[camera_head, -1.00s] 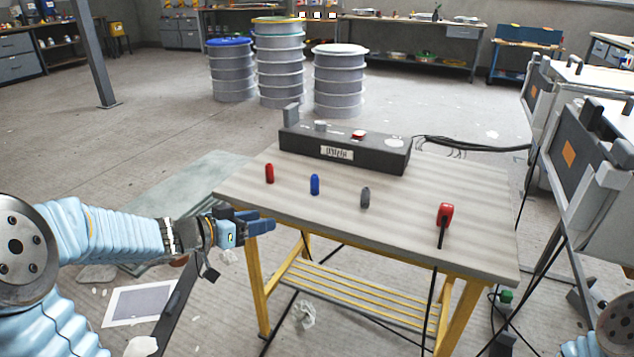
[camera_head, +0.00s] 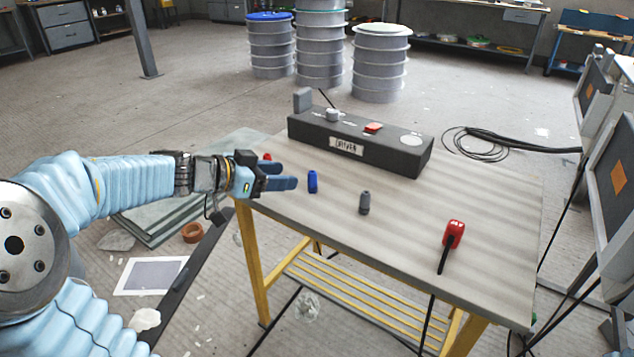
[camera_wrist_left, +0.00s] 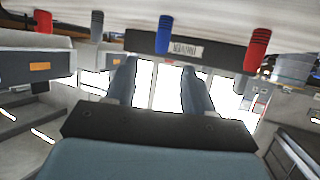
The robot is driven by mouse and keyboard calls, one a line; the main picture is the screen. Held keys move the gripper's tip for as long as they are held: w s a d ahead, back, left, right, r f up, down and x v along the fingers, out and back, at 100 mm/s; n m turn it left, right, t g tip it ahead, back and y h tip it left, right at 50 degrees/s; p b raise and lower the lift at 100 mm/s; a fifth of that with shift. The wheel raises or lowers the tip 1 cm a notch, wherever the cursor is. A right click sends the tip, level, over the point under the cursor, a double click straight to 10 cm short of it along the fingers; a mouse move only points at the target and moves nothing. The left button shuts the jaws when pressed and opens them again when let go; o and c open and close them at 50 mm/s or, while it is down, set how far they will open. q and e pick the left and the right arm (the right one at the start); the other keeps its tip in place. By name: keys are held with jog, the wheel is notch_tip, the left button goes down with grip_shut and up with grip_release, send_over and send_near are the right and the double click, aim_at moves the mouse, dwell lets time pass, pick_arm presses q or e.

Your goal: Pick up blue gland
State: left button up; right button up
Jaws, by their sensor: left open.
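The blue gland (camera_head: 312,182) stands upright on the table, between the red gland and the grey gland. My left gripper (camera_head: 292,176) is open and empty at the table's left side, with its fingertips just left of the blue gland in the head view. In the left wrist view the blue gland (camera_wrist_left: 163,35) shows beyond and between my two open fingers (camera_wrist_left: 160,85). The red gland (camera_head: 267,157) is mostly hidden behind my left gripper, and it shows at the right in the wrist view (camera_wrist_left: 257,50). My right gripper is not seen.
The grey gland (camera_head: 364,203) stands right of the blue one. A red connector with a black cable (camera_head: 453,234) lies near the table's right front. A dark control box (camera_head: 360,142) stands along the back of the table (camera_head: 400,235).

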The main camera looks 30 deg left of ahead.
aim_at(308, 175)
pick_arm(q)
jog(key=x, duration=0.4)
jog(key=shift+b, duration=0.3)
jog(key=b+x, duration=0.1)
jog(key=x, duration=0.3)
jog(key=shift+w+f, duration=0.1)
jog(key=shift+w, duration=0.15)
jog(key=shift+w+d, duration=0.25)
jog(key=shift+w, duration=0.15)
grip_shut()
